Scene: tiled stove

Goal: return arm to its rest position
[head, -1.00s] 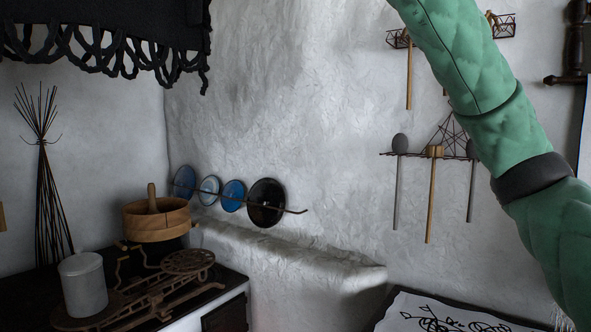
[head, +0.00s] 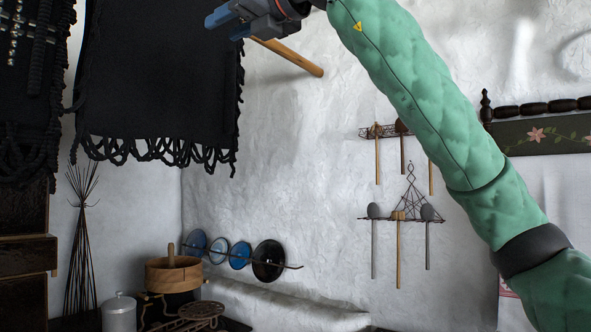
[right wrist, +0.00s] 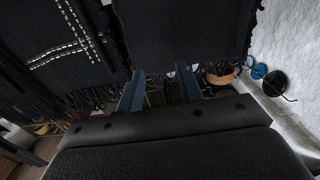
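My right arm (head: 430,110), in a green quilted sleeve, comes in from the lower right of the head view and reaches up to the top. My right gripper (head: 224,24) is at the top edge, partly cut off, in front of the black hanging cloth (head: 160,80) and the white wall. In the right wrist view my right gripper (right wrist: 160,75) has its two blue fingers apart, with nothing visible between them. The cloth (right wrist: 185,30) hangs beyond the fingers there. My left gripper is in neither view.
A wooden pole (head: 290,58) sticks out near the gripper. Wooden spoons and ladles hang on a wall rack (head: 400,220). Lids (head: 268,260) stand on a wall rail, right of a wooden sieve (head: 173,275) and white canister (head: 118,312). A painted rail (head: 545,135) is at right.

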